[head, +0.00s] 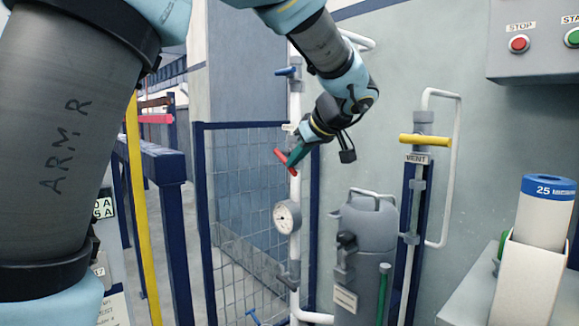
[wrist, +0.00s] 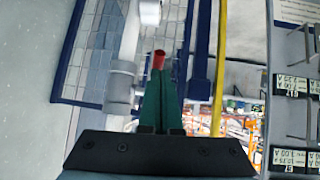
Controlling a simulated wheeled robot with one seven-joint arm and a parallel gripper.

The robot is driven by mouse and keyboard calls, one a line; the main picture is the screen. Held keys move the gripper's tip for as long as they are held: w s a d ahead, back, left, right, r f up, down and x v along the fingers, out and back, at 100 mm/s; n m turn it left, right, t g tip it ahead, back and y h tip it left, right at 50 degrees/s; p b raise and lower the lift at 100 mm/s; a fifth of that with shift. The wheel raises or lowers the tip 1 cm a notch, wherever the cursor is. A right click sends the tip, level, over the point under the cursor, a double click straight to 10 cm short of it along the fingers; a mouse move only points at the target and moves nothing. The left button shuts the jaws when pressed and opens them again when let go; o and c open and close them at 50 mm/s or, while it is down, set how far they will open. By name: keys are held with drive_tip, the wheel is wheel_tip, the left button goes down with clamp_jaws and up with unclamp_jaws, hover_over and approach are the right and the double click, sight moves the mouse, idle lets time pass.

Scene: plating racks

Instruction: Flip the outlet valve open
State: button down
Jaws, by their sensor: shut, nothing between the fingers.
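A red valve handle (head: 281,156) is on the white vertical pipe, slanting down to the right. It also shows in the wrist view (wrist: 159,58), just beyond the fingertips. My gripper (head: 294,158) is shut and empty, its green fingers at the red handle; in the wrist view the fingers (wrist: 160,82) lie together. I cannot tell whether they touch the handle. A small label beside the pipe is partly hidden by my gripper, so I cannot read which valve is the outlet. A blue handle (head: 286,72) is higher on the same pipe.
A pressure gauge (head: 287,217) is below the red handle. A grey tank (head: 367,245) stands to the right, then a yellow handle (head: 425,140) marked VENT. A blue-framed mesh panel (head: 225,200) is behind the pipe. A yellow post (head: 139,200) stands at left.

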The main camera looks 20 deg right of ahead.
sight(294, 176)
drive_tip(key=shift+w+a+f+t+y+b, duration=0.15)
drive_tip(key=shift+f+t+b, duration=0.55)
drive_tip(key=shift+b, duration=1.9)
drive_tip(key=shift+w+d+f+t+y+b, duration=0.2)
drive_tip(key=shift+f+t+b, duration=0.5)
drive_tip(key=shift+b, duration=1.85)
drive_tip(key=shift+s+a+f+t+y+b, duration=0.2)
drive_tip(key=shift+f+t+b, duration=0.5)
drive_tip(key=shift+b, duration=1.9)
drive_tip(key=w+f+t+b, duration=0.1)
drive_tip(key=b, duration=0.5)
drive_tip(key=w+t+b, duration=0.1)
drive_tip(key=b, duration=0.5)
drive_tip(key=w+f+t+b, duration=0.1)
drive_tip(key=t+b, duration=0.1)
drive_tip(key=b, duration=0.4)
drive_tip(key=shift+a+f+m+y, duration=0.3)
drive_tip(key=shift+a+f+y, duration=0.05)
drive_tip(key=shift+w+b, duration=0.25)
drive_tip(key=shift+b, duration=0.55)
